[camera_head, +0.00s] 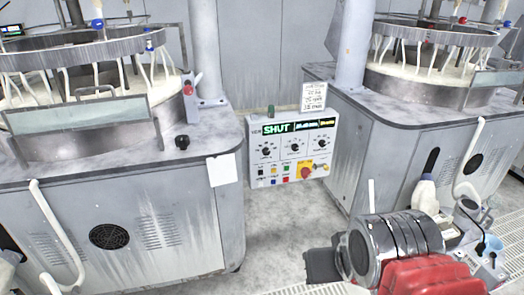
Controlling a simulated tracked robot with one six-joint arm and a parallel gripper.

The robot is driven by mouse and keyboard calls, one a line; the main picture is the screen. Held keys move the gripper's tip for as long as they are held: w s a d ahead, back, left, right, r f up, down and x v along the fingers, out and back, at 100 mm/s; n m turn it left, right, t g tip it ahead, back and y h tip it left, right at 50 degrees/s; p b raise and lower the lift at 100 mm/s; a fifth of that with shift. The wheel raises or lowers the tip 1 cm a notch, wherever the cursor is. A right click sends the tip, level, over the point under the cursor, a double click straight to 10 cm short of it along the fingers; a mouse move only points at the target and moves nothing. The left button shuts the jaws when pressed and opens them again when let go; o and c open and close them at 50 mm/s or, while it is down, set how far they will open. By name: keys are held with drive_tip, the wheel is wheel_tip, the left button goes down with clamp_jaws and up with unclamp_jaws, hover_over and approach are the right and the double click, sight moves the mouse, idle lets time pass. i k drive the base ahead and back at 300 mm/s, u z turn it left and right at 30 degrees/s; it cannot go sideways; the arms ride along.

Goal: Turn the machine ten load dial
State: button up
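A pale control panel (292,150) hangs between the two machines. Its dark display shows green "SHUT" text at left and smaller text at right. Below the display are three dark dials in white squares: a left dial (265,151), a middle dial (295,146) and a right dial (323,143). Their labels, and which one is the load dial, are too small to read. My arm is at the lower right, with a silver ribbed cylinder and a red part. The dark block at its left end, likely my gripper (322,266), is below and apart from the panel; no fingers can be made out.
A large red knob on yellow (305,172) and small coloured buttons sit below the dials. Grey machines stand left (130,215) and right (385,150). A white paper (222,170) hangs on the left machine's corner. Bare floor (275,235) lies below the panel.

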sight(266, 152)
drive_tip(key=u, duration=0.15)
drive_tip(key=i, duration=0.7)
drive_tip(key=u, duration=0.5)
drive_tip(key=i, duration=1)
drive_tip(key=u, duration=0.2)
